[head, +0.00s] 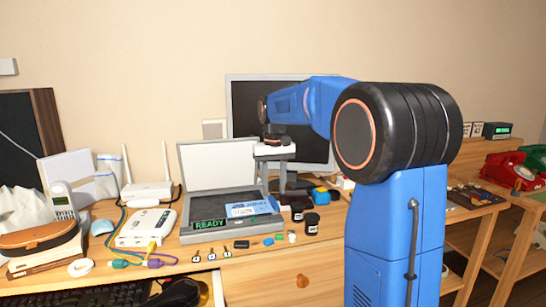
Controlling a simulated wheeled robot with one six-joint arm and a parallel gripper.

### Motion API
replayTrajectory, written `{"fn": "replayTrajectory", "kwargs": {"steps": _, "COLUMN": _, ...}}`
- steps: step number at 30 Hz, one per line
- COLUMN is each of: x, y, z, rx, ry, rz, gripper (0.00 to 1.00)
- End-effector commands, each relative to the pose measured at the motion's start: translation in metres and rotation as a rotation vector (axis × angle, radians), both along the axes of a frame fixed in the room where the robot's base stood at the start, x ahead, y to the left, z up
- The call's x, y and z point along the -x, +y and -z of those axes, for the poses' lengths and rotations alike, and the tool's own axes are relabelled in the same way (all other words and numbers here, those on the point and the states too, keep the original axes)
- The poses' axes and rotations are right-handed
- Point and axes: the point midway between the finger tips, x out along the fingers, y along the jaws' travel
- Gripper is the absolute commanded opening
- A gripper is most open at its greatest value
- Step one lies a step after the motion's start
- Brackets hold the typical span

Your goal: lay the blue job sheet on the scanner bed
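The scanner (232,227) stands on the wooden desk with its pale lid (215,164) raised. Its front display reads READY in green. The blue job sheet (245,209), blue and white with print, lies on the right part of the scanner bed, slightly askew. My gripper (272,179) points down above the back right of the scanner, behind and above the sheet. Its two fingers are spread with a gap and nothing shows between them. My blue arm reaches in from the right and hides part of the monitor.
A dark monitor (245,104) stands behind the scanner. Red telephones (510,172) sit on the right shelf.

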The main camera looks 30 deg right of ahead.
Motion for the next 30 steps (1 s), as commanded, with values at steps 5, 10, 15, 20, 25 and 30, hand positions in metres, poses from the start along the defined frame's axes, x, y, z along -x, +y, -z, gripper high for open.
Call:
{"fn": "replayTrajectory", "kwargs": {"steps": 5, "x": -0.001, "y": 0.001, "z": -0.037, "rx": -0.001, "ry": -0.003, "rz": 0.000, "gripper": 0.35}}
{"fn": "replayTrajectory", "kwargs": {"steps": 10, "x": -0.001, "y": 0.001, "z": -0.070, "rx": -0.002, "ry": -0.001, "rz": -0.001, "gripper": 0.35}}
{"fn": "replayTrajectory", "kwargs": {"steps": 15, "x": -0.001, "y": 0.002, "z": -0.102, "rx": -0.003, "ry": -0.001, "rz": -0.001, "gripper": 0.35}}
{"fn": "replayTrajectory", "kwargs": {"steps": 20, "x": -0.001, "y": 0.002, "z": -0.124, "rx": -0.003, "ry": 0.000, "rz": -0.002, "gripper": 0.35}}
{"fn": "replayTrajectory", "kwargs": {"steps": 25, "x": -0.001, "y": 0.003, "z": -0.136, "rx": -0.003, "ry": 0.001, "rz": -0.002, "gripper": 0.35}}
{"fn": "replayTrajectory", "kwargs": {"steps": 30, "x": 0.000, "y": 0.003, "z": -0.139, "rx": -0.003, "ry": 0.001, "rz": -0.002, "gripper": 0.35}}
